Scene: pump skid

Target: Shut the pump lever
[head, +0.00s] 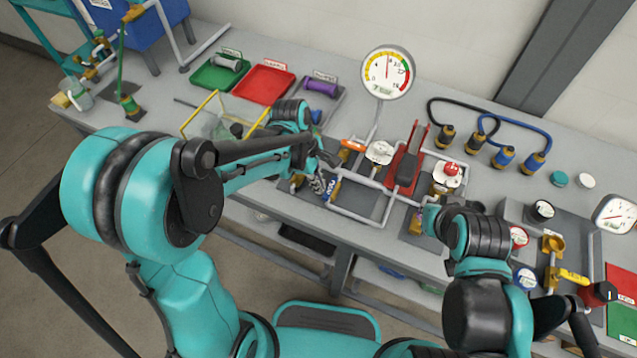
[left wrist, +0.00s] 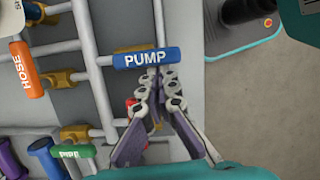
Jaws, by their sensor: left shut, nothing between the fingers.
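The pump lever (left wrist: 147,58) is a blue handle with white PUMP lettering, lying sideways in the left wrist view. It also shows as a small blue piece in the head view (head: 333,190), on the front pipework. My left gripper (left wrist: 166,76) is shut and empty, with its fingertips right at the handle's lower edge. I cannot tell whether they touch it. The gripper also shows in the head view (head: 323,180), just beside the lever.
An orange HOSE handle (left wrist: 27,72) and a green PIPE handle (left wrist: 72,152) are close by on the same pipework. A red-based lever unit (head: 407,165) and a large gauge (head: 387,72) stand to the right. Coloured trays (head: 263,84) lie further back.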

